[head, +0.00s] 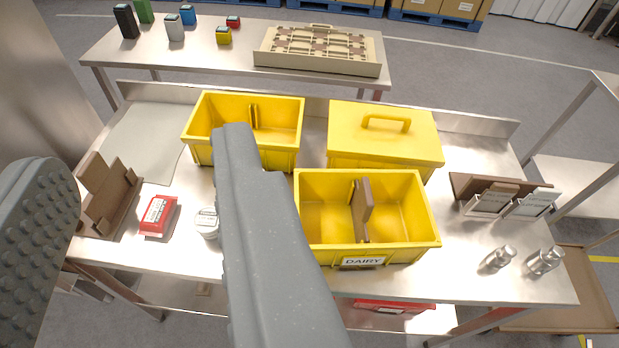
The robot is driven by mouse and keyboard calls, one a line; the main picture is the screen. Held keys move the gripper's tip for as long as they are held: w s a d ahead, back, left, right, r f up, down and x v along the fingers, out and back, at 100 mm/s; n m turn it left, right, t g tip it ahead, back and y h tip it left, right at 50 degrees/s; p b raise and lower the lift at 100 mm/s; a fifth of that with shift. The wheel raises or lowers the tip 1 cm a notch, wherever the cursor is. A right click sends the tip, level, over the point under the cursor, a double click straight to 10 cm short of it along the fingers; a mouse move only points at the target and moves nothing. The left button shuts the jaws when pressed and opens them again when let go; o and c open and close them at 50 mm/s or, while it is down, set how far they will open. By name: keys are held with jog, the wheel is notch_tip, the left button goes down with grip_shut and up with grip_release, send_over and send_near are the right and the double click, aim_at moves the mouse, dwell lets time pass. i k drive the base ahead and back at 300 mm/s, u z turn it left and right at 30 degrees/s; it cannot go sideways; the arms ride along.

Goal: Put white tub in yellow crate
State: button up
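A small white tub (206,223) with a printed lid stands on the steel table, partly hidden behind the right finger of my gripper (140,150). My gripper is open, its fingers wide apart, with nothing seen between them touching either one. An open yellow crate (390,252) with a DAIRY label and a brown divider stands right of the tub. A second open yellow crate (285,158) with a divider stands behind the tub, partly covered by the right finger. A third yellow crate (385,140) at back right has a closed lid with a handle.
A red-and-white package (158,215) and a brown cardboard holder (108,205) lie left of the tub. Card holders (505,198) and metal shakers (498,257) are at right. A rear table (205,55) holds small containers and a beige partitioned tray (318,47).

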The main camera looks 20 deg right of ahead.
aim_at(393, 230)
jog(key=z, duration=0.2)
jog(key=i, duration=1)
jog(key=u, duration=0.1)
